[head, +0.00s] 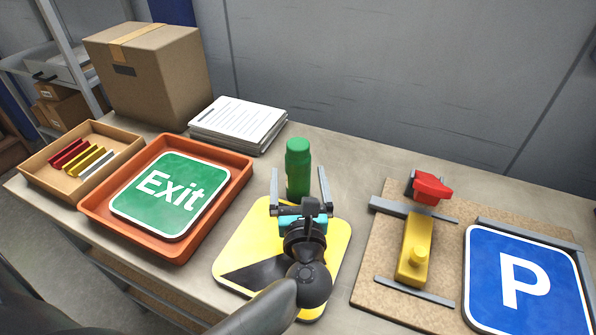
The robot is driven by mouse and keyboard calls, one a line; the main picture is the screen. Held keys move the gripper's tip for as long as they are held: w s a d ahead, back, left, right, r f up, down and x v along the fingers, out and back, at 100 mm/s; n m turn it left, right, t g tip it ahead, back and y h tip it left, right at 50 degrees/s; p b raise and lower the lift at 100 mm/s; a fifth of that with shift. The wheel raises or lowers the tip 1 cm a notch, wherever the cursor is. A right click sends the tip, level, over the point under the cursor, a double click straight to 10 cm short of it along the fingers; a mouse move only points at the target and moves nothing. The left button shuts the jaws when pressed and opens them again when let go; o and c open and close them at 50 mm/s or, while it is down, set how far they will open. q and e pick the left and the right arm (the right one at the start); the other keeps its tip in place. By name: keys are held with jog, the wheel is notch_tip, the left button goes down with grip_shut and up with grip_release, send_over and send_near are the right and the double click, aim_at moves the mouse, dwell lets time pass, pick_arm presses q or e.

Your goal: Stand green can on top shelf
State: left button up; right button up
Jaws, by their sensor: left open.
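The green can (298,168) stands upright on the table behind the yellow sign. My left gripper (299,180) is open, with one finger on each side of the can in the head view. Whether the fingers touch the can is not clear. The gripper body hides the can's lower part. My right gripper is not in view. A grey shelf rack (75,45) shows at the far left, cut off by the picture edge, so its top shelf cannot be seen.
A yellow sign (240,250) lies under my left arm. An orange tray (245,172) holds a green Exit sign (172,195). A cardboard box (150,75) and papers (238,122) stand behind. A board (380,265) with a yellow block (415,250) and a blue P sign (525,285) lie right.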

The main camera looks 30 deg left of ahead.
aim_at(299, 172)
pick_arm(q)
jog(key=shift+f+x, duration=0.2)
jog(key=shift+x, duration=2.35)
jog(key=shift+d, duration=0.1)
grip_shut()
